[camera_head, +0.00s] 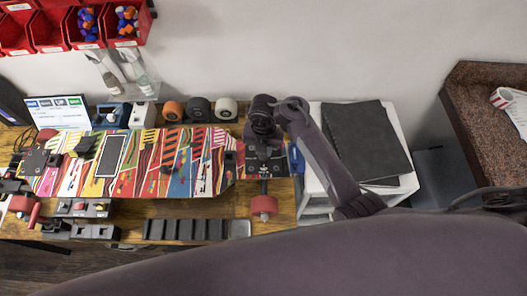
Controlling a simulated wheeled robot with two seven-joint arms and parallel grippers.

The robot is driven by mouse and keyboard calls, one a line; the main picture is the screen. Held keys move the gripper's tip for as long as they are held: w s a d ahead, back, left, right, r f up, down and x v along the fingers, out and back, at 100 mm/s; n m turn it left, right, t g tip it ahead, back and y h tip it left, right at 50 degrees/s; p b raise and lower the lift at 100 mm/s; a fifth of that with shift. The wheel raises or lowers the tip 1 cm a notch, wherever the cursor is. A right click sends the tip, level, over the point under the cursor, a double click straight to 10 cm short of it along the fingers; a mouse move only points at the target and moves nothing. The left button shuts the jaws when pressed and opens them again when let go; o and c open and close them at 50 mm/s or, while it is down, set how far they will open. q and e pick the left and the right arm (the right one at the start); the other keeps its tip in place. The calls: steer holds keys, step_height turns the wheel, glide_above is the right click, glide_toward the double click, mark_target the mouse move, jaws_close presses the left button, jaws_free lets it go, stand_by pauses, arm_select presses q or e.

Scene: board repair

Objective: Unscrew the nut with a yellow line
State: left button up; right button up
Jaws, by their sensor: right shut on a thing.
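A skateboard deck (150,160) with a bright, many-coloured pattern lies across the wooden bench. A dark metal truck (267,160) is at its right end, with a red wheel (264,205) on the near side. My right gripper (263,132) points down at the far part of this truck. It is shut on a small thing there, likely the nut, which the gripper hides. I cannot make out a yellow line at this size. My left gripper is not clearly in view.
Orange, black and white wheels (199,108) stand in a row behind the deck. A black tray (186,229) lies in front. A white stool (317,186) with a dark folder (368,140) is to the right. Red bins (124,25) hang at upper left.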

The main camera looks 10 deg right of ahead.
steer(key=n, duration=0.2)
steer(key=shift+n, duration=0.4)
steer(key=n, duration=0.3)
steer(key=shift+d+n, duration=0.1)
steer(key=shift+n, duration=0.5)
steer(key=n, duration=0.3)
steer(key=shift+w, duration=0.1)
steer(key=shift+n, duration=0.8)
steer(key=o, duration=0.9)
steer(key=shift+c, duration=1.1)
